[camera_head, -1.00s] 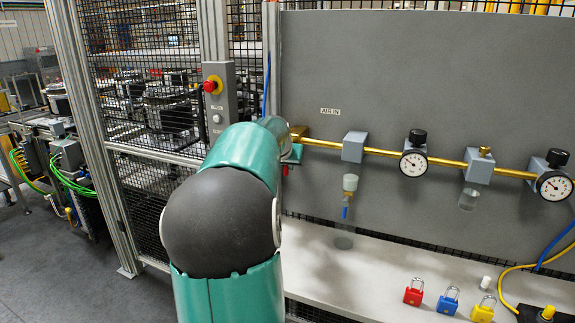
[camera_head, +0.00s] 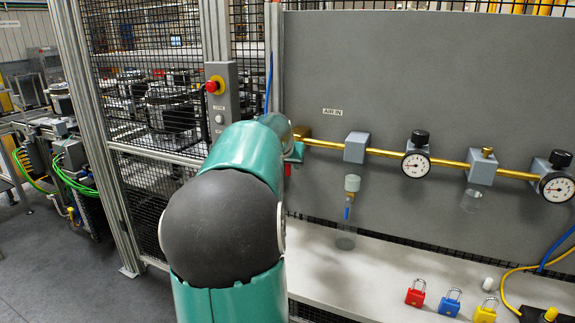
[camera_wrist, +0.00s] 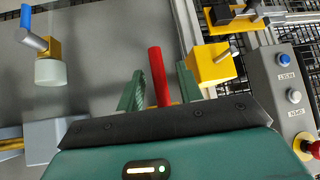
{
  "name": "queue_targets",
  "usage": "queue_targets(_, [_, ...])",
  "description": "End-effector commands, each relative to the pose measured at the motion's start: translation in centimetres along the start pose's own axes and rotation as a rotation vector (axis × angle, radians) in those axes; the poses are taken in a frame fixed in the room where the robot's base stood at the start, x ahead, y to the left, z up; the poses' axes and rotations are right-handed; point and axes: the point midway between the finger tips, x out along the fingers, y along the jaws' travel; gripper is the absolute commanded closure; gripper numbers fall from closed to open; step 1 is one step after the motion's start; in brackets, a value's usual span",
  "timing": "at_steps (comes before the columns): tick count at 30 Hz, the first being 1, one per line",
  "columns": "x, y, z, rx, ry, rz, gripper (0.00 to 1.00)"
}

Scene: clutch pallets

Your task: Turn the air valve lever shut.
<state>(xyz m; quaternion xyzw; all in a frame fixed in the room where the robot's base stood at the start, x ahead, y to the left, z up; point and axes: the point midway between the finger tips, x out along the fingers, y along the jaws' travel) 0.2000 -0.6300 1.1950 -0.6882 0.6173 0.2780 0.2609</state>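The red lever (camera_wrist: 158,75) stands between the two green fingers of my gripper (camera_wrist: 160,88) in the wrist view. The fingers are apart, with a gap showing on each side of the lever, so my gripper is open around it. The lever's lower end and the valve body are hidden behind my gripper. In the head view my teal arm covers most of the valve. A small red piece, apparently the lever (camera_head: 288,169), shows beside the arm's end, at the left end of the brass pipe (camera_head: 390,154).
A yellow block (camera_wrist: 210,65) sits close to the right finger. A button box (camera_head: 221,105) with a red stop button is left of the panel (camera_head: 450,80). Gauges (camera_head: 416,164) sit along the pipe. Red, blue and yellow padlocks (camera_head: 449,303) stand on the shelf (camera_head: 370,275).

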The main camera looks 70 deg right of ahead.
Motion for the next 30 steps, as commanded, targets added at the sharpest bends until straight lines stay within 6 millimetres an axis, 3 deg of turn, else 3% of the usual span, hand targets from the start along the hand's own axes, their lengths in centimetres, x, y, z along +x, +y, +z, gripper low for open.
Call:
queue_targets(15, [-10.7,-0.1,-0.1,-0.001,0.003,-0.004,0.64])
queue_targets(21, [-12.4,-0.1,0.0,-0.002,0.002,-0.002,0.64])
queue_targets(30, [-12.5,0.0,0.0,-0.001,0.001,-0.001,0.64])
